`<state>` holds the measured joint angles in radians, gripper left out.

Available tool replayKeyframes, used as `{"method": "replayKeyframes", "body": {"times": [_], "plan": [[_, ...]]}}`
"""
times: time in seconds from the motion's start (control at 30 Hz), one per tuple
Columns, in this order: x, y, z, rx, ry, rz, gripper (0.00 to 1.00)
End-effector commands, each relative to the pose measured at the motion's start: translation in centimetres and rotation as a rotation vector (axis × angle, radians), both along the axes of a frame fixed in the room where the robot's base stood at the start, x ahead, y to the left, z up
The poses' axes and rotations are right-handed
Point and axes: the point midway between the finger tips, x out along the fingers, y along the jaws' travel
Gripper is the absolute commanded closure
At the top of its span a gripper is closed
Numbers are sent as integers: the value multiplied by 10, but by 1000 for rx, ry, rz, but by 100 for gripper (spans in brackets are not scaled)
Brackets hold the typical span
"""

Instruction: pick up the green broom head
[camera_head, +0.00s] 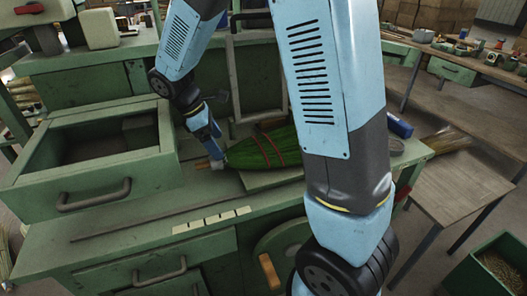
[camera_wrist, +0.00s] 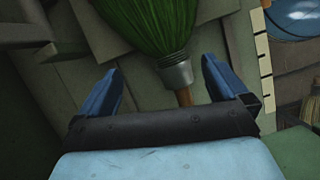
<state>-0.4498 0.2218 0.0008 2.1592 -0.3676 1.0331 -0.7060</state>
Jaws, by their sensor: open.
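The green broom head (camera_head: 258,149) lies on the green workbench in the head view, with reddish bindings across it. My arm hides its right part. In the wrist view its green bristles (camera_wrist: 150,22) spread at the top, narrowing to a grey metal collar (camera_wrist: 175,72) and a short wooden handle stub (camera_wrist: 184,97). My gripper (camera_wrist: 160,90) is open, with blue fingers on either side of the collar and stub. The stub sits closer to the right finger. In the head view my gripper (camera_head: 212,146) is at the collar end of the broom head.
An open green drawer box (camera_head: 95,185) stands left of my gripper. A thin rod (camera_head: 150,217) and pale labels (camera_head: 211,221) lie along the bench front. A blue cylinder (camera_head: 398,125) is right of my arm. A wooden table (camera_head: 455,180) stands at the right.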

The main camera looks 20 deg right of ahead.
Motion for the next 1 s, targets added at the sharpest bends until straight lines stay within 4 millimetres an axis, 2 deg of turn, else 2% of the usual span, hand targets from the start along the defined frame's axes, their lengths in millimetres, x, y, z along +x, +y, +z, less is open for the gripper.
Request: {"method": "replayKeyframes", "body": {"times": [0.23,0.6,0.87,1.0], "plan": [[-3,-6,-13,0,0,0,0],[-11,-23,-52,0,0,-3,0],[-11,-24,-54,1,-1,-3,0],[-11,-24,-54,1,-1,-3,12]]}}
